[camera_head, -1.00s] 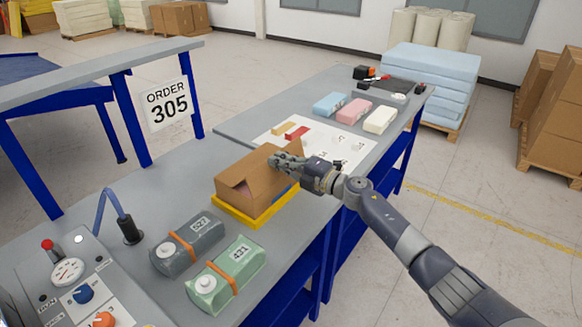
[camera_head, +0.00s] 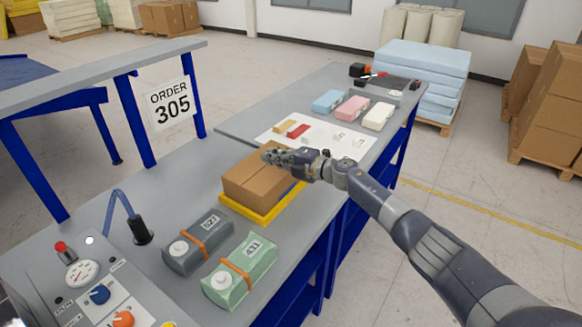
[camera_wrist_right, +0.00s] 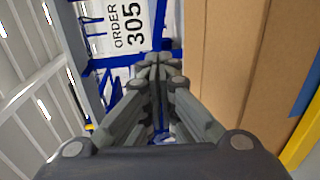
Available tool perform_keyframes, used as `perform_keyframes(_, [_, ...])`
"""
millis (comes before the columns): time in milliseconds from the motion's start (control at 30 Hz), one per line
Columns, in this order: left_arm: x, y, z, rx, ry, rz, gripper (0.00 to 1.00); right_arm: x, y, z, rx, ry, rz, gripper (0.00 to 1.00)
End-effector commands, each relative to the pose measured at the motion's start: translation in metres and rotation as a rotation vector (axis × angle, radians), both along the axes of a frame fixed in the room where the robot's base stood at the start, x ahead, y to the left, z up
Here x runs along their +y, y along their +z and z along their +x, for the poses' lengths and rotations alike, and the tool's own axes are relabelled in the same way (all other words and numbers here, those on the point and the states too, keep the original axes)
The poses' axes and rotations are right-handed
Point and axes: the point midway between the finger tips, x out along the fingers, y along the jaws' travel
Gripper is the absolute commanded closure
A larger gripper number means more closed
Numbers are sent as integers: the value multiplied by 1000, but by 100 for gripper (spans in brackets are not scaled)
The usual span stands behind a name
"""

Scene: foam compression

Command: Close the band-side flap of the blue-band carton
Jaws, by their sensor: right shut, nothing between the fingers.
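The brown carton (camera_head: 250,190) sits on a yellow tray (camera_head: 236,211) on the grey bench. Its top looks covered by flaps that lie about flat. My right gripper (camera_head: 268,156) is shut and empty, at the far right top edge of the carton. Whether it touches the flap cannot be told. My left gripper is not in view.
A grey pack (camera_head: 197,241) and a green pack (camera_head: 240,270) lie in front of the carton. A control panel (camera_head: 95,285) is at lower left. Blue, pink and white blocks (camera_head: 352,109) and a white sheet (camera_head: 322,142) lie behind.

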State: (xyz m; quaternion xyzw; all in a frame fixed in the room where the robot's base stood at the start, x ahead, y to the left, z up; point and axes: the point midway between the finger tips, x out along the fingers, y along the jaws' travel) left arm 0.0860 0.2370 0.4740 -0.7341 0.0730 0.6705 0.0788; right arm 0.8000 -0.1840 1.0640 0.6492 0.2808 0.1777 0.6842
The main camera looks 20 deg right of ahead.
Motion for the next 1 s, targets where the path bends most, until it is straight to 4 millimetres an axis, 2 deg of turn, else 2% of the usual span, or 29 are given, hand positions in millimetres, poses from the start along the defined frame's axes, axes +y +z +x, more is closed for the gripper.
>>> perform_keyframes(100, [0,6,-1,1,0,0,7,-4,2,5,20,-1,-25,100])
perform_keyframes(267, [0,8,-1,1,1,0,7,-5,-4,9,104,0,-90,100])
perform_keyframes(667, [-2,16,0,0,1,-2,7,2,-22,17,104,0,-78,100])
perform_keyframes(1000, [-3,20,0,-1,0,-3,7,3,-29,19,194,0,-153,100])
